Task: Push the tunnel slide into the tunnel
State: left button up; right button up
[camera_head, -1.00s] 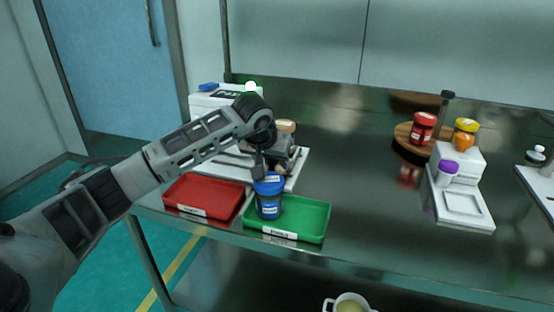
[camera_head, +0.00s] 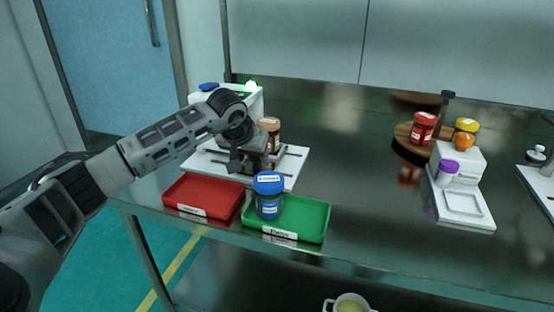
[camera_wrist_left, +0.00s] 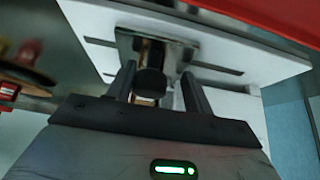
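The white machine (camera_head: 225,98) stands at the back left, with a slotted white base plate (camera_head: 290,182) in front of it. A metal bracket (camera_wrist_left: 185,50) with a dark round knob (camera_wrist_left: 150,83) shows on the plate in the left wrist view. I take these for the tunnel and slide parts, but cannot tell them apart. My left gripper (camera_head: 247,168) is over the plate. In the left wrist view its fingers (camera_wrist_left: 158,90) are apart, one on each side of the knob; I cannot see firm contact. A brown-lidded jar (camera_head: 270,125) stands just behind the gripper. My right gripper is not in view.
A red tray (camera_head: 190,206) and a green tray (camera_head: 312,222) lie at the front edge. A blue-lidded jar (camera_head: 268,196) stands in the green tray, close to my gripper. The middle of the table is clear; jars and a white scale (camera_head: 470,212) are at the right.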

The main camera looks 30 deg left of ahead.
pick_arm(q)
jog(key=shift+s+a, duration=0.2)
jog(key=shift+a, duration=0.55)
jog(key=shift+s+a, duration=0.15)
jog(key=shift+a, duration=0.65)
jog(key=shift+s+a, duration=0.2)
jog(key=shift+a, duration=0.55)
jog(key=shift+s+a, duration=0.25)
jog(key=shift+a, duration=0.7)
jog(key=shift+s+a, duration=0.2)
jog(key=shift+a, duration=0.7)
jog(key=o, duration=1.1)
jog(key=shift+d+r, duration=0.1)
